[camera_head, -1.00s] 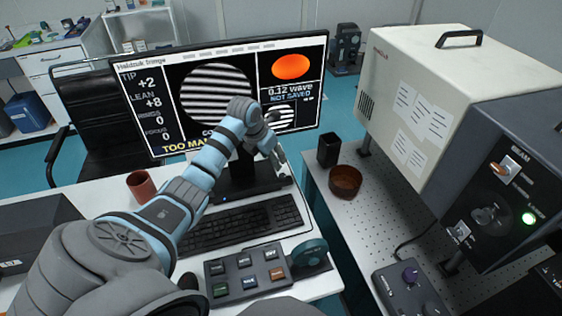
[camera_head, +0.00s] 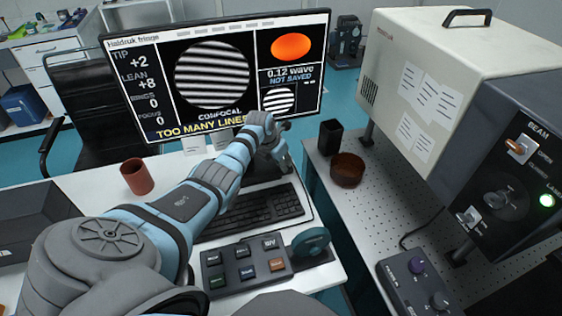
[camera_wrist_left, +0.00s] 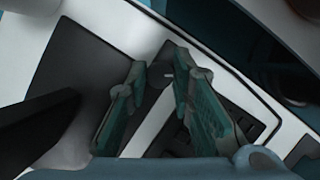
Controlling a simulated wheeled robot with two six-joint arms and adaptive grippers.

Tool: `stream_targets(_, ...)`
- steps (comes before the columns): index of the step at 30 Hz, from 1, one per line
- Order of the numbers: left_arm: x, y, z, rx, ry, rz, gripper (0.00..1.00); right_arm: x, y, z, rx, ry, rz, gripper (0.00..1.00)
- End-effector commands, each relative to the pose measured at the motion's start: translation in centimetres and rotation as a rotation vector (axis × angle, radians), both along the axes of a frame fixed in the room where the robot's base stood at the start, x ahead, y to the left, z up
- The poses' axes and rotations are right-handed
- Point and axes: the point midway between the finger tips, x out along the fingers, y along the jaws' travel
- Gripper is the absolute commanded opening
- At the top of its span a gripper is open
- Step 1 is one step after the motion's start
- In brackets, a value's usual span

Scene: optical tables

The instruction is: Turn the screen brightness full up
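The screen (camera_head: 150,75) stands at the back of the white desk, lit, with striped discs, an orange disc and the words "TOO MANY LINE". Its dark foot (camera_head: 262,170) is largely hidden behind my left arm; the left wrist view shows it as a dark plate (camera_wrist_left: 85,65). My left gripper (camera_head: 275,150) points down in front of the screen. My right gripper is out of view.
A keyboard (camera_head: 250,211) and a button box (camera_head: 243,265) with a teal dial (camera_head: 311,243) lie in front. A red-brown cup (camera_head: 136,177) stands left. On the right table are a black holder (camera_head: 330,137), a brown bowl (camera_head: 347,170) and a large cream instrument (camera_head: 425,60).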

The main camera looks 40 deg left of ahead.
Motion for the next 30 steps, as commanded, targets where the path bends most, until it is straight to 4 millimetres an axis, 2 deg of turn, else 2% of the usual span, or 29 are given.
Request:
stream_targets(1, 0.0, 0.0, 0.0, 0.0, 0.0, 0.0, 0.05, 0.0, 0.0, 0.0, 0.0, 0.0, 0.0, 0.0)
stream_targets(2, 0.0, 0.0, 0.0, 0.0, 0.0, 0.0, 0.0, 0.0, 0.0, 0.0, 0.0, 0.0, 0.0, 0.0)
stream_targets(5, 0.0, 0.0, 0.0, 0.0, 0.0, -0.003, 0.0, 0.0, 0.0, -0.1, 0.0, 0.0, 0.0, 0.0)
stream_targets(7, 0.0, 0.1, -0.3, 0.0, 0.0, -0.032, 0.0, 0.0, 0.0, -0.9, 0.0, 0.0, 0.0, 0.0)
stream_targets(12, 0.2, 0.3, -0.9, 0.002, -0.004, -0.227, 0.0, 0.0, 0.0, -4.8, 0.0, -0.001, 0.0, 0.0)
stream_targets(16, 0.2, 0.3, -0.8, 0.001, -0.004, -0.353, 0.0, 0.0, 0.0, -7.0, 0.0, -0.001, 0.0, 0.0)
stream_targets(27, 0.0, 0.2, 0.0, 0.0, 0.001, -0.406, 0.0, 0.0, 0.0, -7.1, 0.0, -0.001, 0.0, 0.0)
stream_targets(28, 0.0, 0.2, 0.0, 0.0, 0.001, -0.406, 0.26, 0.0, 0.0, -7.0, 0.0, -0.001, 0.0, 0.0)
stream_targets(30, 0.0, 0.2, 0.0, 0.0, 0.001, -0.405, 0.37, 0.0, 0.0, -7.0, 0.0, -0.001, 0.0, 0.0)
